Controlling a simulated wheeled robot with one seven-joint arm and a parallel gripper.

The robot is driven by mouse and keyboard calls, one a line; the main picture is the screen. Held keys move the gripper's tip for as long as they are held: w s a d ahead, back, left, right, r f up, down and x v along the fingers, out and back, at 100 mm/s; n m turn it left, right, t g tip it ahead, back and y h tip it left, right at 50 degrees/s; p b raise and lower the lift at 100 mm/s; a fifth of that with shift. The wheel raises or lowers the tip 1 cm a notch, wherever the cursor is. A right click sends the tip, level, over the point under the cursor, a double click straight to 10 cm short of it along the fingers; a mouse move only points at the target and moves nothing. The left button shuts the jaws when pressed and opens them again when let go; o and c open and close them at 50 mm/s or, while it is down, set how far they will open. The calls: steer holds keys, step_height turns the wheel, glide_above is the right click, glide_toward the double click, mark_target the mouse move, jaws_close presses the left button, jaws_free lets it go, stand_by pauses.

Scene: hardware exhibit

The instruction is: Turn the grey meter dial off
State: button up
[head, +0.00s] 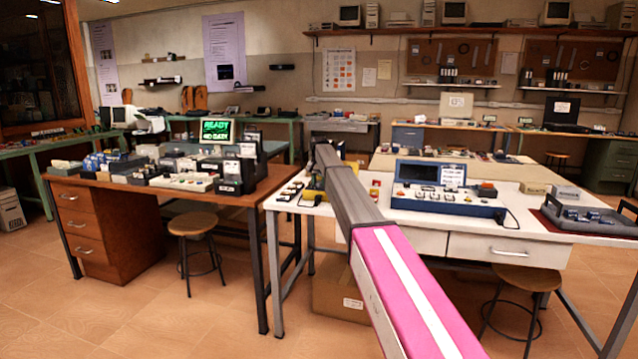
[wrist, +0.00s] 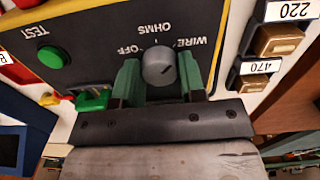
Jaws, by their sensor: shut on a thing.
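The grey meter dial (wrist: 158,66) sits on a dark panel (wrist: 95,25) with a yellow border in the wrist view. Upside-down labels WIRE, OFF and OHMS are printed around it. A dark pointer line shows on the dial, but I cannot tell for sure which label it points to. My gripper (wrist: 158,78) has its two green fingers closed on either side of the dial and is shut on it. In the head view my arm hides the gripper and the dial.
A green TEST button (wrist: 51,58) and a green part (wrist: 92,100) are on the left of the panel. Boxes labelled 220 (wrist: 288,10) and 470 (wrist: 258,67) stand close on the right. A blue console (head: 447,200) stands on the white table (head: 352,212). A stool (head: 193,224) is on the left.

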steer(key=n, duration=1.3)
steer(key=shift+n, duration=2.2)
steer(key=o, duration=0.9)
